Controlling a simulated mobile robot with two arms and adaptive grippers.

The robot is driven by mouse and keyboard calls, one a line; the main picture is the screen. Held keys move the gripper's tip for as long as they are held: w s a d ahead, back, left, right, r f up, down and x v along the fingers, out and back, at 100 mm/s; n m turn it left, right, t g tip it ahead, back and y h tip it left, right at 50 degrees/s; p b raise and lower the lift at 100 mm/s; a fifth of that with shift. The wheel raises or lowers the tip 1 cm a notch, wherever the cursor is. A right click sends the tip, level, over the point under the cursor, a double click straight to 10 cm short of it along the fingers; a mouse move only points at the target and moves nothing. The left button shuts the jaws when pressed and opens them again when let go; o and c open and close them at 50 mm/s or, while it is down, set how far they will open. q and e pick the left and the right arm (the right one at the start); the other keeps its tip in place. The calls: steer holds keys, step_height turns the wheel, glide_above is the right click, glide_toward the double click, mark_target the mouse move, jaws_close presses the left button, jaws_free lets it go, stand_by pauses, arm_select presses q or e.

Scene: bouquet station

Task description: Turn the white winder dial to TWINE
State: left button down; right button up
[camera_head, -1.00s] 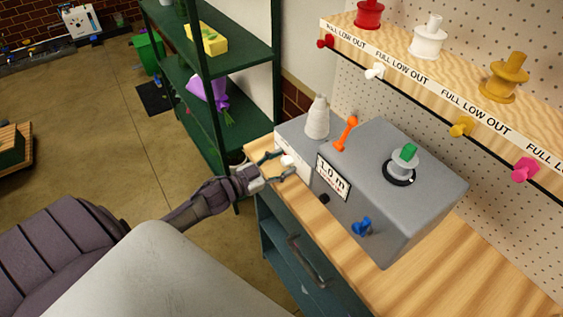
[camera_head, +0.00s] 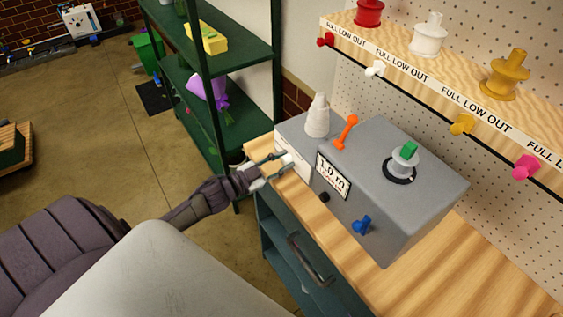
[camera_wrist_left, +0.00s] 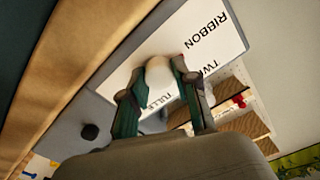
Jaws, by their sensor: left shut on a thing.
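The white winder dial (camera_wrist_left: 160,72) is on the front panel of the grey winder (camera_head: 408,205), near its left end. In the left wrist view it is between my two fingertips. My left gripper (camera_head: 284,163) is shut on it, and the fingers (camera_wrist_left: 160,97) cover its sides. The panel (camera_wrist_left: 205,40) reads RIBBON at the upper right, a partly hidden word starting TW to the right of the dial, and TULLE below it. Which label the dial points to cannot be told. My right gripper is out of view.
The winder carries an orange lever (camera_head: 346,132), a white cone (camera_head: 317,116), a green-topped spindle (camera_head: 404,162) and a blue knob (camera_head: 362,225). It stands on a wooden bench (camera_head: 345,252). A green shelf (camera_head: 225,62) stands behind my left arm. A spool rack (camera_head: 440,85) is above right.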

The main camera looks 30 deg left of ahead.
arm_select(q)
steer(key=m+b, duration=0.1)
steer(key=m, duration=0.4)
steer(key=shift+f+m, duration=0.15)
steer(key=shift+m, duration=0.15)
steer(key=shift+m+b, duration=0.95)
steer(key=shift+m, duration=1.15)
steer(key=c, duration=0.9)
jaws_free()
steer(key=shift+o, duration=0.2)
steer(key=v, duration=1.2)
